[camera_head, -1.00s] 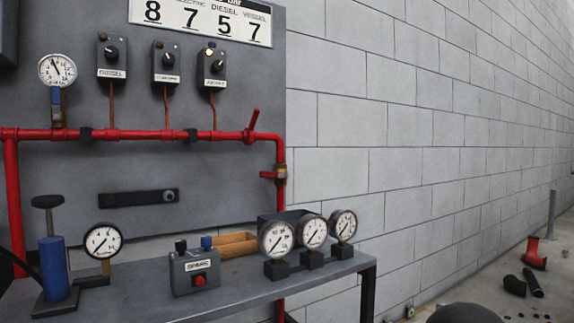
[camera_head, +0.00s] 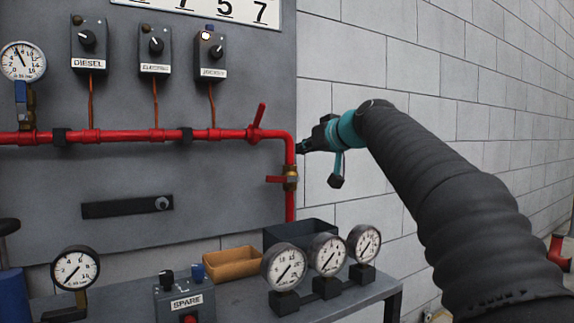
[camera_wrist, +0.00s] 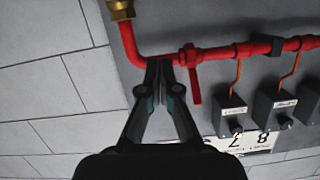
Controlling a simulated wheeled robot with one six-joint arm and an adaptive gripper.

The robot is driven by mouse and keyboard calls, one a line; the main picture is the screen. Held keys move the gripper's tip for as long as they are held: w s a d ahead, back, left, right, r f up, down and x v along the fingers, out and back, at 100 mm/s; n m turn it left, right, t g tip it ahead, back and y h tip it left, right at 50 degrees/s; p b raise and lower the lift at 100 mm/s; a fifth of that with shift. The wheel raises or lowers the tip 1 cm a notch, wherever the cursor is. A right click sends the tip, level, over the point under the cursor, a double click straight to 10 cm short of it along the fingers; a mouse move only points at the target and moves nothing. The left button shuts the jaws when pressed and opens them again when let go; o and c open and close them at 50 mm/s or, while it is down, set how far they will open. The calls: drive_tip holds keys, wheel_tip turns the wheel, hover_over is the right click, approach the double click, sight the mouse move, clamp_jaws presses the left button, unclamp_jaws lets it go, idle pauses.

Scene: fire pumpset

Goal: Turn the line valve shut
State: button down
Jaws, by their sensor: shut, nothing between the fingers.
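A red lever (camera_head: 258,115) stands up, tilted slightly right, from the red pipe (camera_head: 120,136) just left of its corner. The same lever (camera_wrist: 194,82) shows in the wrist view, pointing down there. Below the corner, a brass valve (camera_head: 290,180) with a red handle (camera_head: 274,179) sits on the vertical pipe; its brass body (camera_wrist: 121,10) shows at the top of the wrist view. I cannot tell which one is the line valve. My gripper (camera_head: 299,148) is shut and empty by the pipe corner. In the wrist view its fingertips (camera_wrist: 159,64) overlap the pipe beside the lever; contact is unclear.
Three selector boxes, including one labelled DIESEL (camera_head: 89,44), hang above the pipe. A bench (camera_head: 240,302) below carries several gauges, a SPARE box (camera_head: 184,300), a tan tray (camera_head: 231,263) and a dark bin (camera_head: 300,234). The block wall (camera_head: 470,60) is bare.

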drive_tip(key=p, duration=0.3)
hover_over(276, 178)
drive_tip(key=s+d, duration=0.1)
drive_tip(key=d, duration=0.1)
wheel_tip(276, 178, down, 2)
drive_tip(key=shift+s+a+f+b, duration=0.15)
drive_tip(key=shift+f+b, duration=0.45)
drive_tip(key=shift+f, duration=0.45)
drive_tip(key=shift+a+f+b, duration=0.1)
drive_tip(key=shift+f+b, duration=0.45)
drive_tip(key=shift+f, duration=0.5)
drive_tip(key=f+b, duration=0.1)
drive_tip(key=f+n+b, duration=0.1)
drive_tip(key=b, duration=0.1)
drive_tip(key=shift+s+a+f+h, duration=0.1)
drive_tip(key=shift+s+a+h, duration=0.1)
drive_tip(key=shift+h, duration=0.1)
